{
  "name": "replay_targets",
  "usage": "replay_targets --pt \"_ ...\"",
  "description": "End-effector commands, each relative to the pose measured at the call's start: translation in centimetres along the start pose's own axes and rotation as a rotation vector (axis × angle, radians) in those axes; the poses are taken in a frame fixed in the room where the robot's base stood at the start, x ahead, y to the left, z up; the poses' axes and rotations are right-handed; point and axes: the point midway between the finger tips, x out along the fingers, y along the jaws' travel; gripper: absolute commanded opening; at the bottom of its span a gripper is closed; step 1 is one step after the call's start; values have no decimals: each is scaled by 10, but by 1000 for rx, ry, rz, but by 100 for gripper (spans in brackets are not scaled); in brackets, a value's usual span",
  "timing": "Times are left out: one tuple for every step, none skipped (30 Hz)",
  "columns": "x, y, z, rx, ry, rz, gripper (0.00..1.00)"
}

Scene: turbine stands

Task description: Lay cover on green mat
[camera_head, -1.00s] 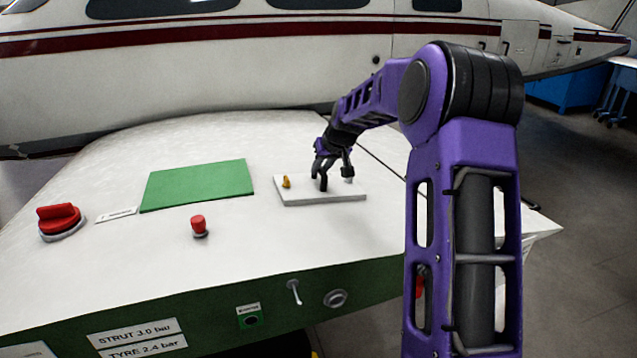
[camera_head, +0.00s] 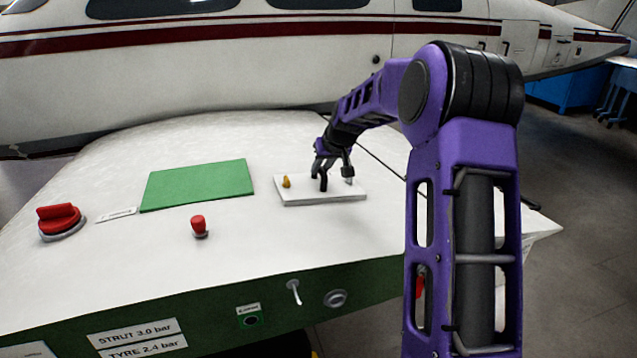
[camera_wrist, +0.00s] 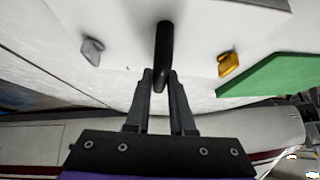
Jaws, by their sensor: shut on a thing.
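The cover (camera_head: 298,196) is a flat white plate with a black handle standing in its middle. It lies on the white work surface, right of the green mat (camera_head: 200,186) and apart from it. My gripper (camera_head: 328,172) is over the cover, shut on its handle. In the wrist view the dark handle (camera_wrist: 164,42) stands between the fingertips (camera_wrist: 160,80). A gold latch (camera_wrist: 230,63) and a grey latch (camera_wrist: 92,50) sit on either side of the handle. The mat (camera_wrist: 275,76) is bare and also shows at the right of the wrist view.
A red rotary knob (camera_head: 60,220) and a red push button (camera_head: 199,225) stand left of the cover on the white surface (camera_head: 130,260). The surface between cover and mat is clear. A white aircraft (camera_head: 220,65) stands behind.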

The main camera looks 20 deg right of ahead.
Motion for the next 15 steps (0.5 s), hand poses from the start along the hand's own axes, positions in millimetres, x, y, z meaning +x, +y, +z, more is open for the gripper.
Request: replay_targets --pt "-1 0 -2 0 2 1 0" --pt "-2 0 -2 0 2 1 0" --pt "-3 0 -3 0 2 1 0" --pt "-3 0 -3 0 2 1 0" --pt "-4 0 -4 0 2 1 0" --pt "-5 0 -4 0 2 1 0" --pt "-5 0 -5 0 2 1 0" --pt "-6 0 -5 0 2 0 0" --pt "-7 0 -6 0 2 0 0" --pt "-7 0 -6 0 2 0 0" --pt "-8 0 -7 0 2 0 0" --pt "-8 0 -7 0 2 0 0" --pt "-9 0 -8 0 2 0 0" --pt "-10 0 -8 0 2 0 0" --pt "-10 0 -9 0 2 0 0"
